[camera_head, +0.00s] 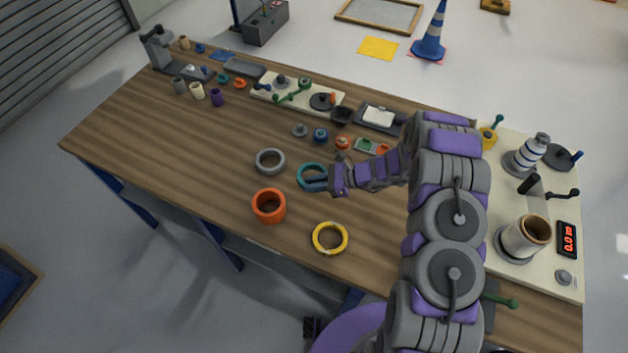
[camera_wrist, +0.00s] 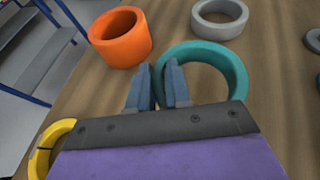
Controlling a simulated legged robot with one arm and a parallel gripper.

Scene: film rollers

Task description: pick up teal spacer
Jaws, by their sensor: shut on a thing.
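The teal spacer (camera_head: 309,169) is a ring at the middle of the wooden table in the head view. It also shows in the wrist view (camera_wrist: 226,62), just beyond and to the right of my fingers. My gripper (camera_wrist: 159,88) has its two fingers close together with the near left part of the teal ring's wall between them. In the head view my gripper (camera_head: 316,182) reaches in from the right over the ring's near side. The fingers hide part of the ring's wall. I cannot tell whether the ring is lifted off the table.
An orange ring (camera_head: 268,219), a grey ring (camera_head: 256,162) and a yellow ring (camera_head: 318,247) lie around the teal one. Several small parts stand behind it. A pale machine panel (camera_head: 560,195) is on the right. The table's left front is bare.

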